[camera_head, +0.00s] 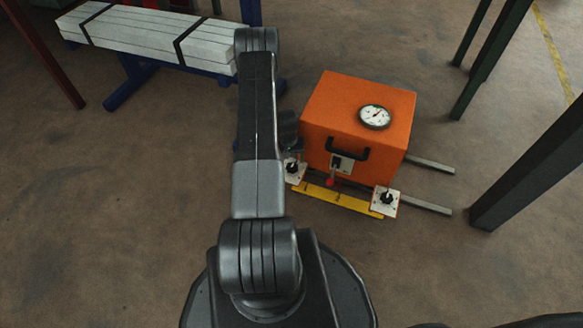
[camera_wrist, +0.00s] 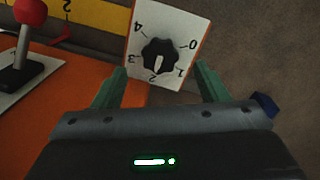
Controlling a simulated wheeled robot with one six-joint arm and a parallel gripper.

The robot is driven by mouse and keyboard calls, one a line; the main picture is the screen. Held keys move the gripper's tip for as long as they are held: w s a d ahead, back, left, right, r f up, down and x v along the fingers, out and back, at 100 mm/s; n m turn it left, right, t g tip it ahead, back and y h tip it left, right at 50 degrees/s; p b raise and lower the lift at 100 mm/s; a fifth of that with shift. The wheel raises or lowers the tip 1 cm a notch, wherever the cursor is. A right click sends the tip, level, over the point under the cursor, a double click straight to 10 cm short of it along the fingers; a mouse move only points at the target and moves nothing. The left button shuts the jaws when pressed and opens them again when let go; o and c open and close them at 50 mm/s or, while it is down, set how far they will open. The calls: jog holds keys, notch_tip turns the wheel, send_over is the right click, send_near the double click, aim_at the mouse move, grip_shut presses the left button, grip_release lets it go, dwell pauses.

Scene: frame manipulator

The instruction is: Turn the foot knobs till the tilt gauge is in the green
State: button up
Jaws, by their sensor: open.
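An orange box (camera_head: 350,120) bears a round white gauge (camera_head: 375,116) on its top. The gauge's dark needle leans to the upper right; its coloured zones are too small to read. Two white plates with black knobs stand at its near corners: the left knob (camera_head: 291,167) and the right knob (camera_head: 387,197). The wrist view shows the left knob (camera_wrist: 161,56) on a plate marked 0 to 4, its white mark between 1 and 2, nearer 2. My gripper (camera_wrist: 161,76) is open, its green fingers on either side of the knob's lower edge; contact is unclear.
A red-tipped lever (camera_head: 330,181) stands between the knobs, also in the wrist view (camera_wrist: 25,30). A yellow scale strip (camera_head: 338,199) runs along the front. White beams (camera_head: 150,35) lie on a blue stand behind. Dark posts (camera_head: 530,170) stand right. Floor at left is clear.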

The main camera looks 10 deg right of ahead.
aim_at(292, 167)
notch_tip(292, 167, down, 5)
jog(key=shift+d+b, duration=0.15)
jog(key=shift+b, duration=0.4)
jog(key=c, duration=1)
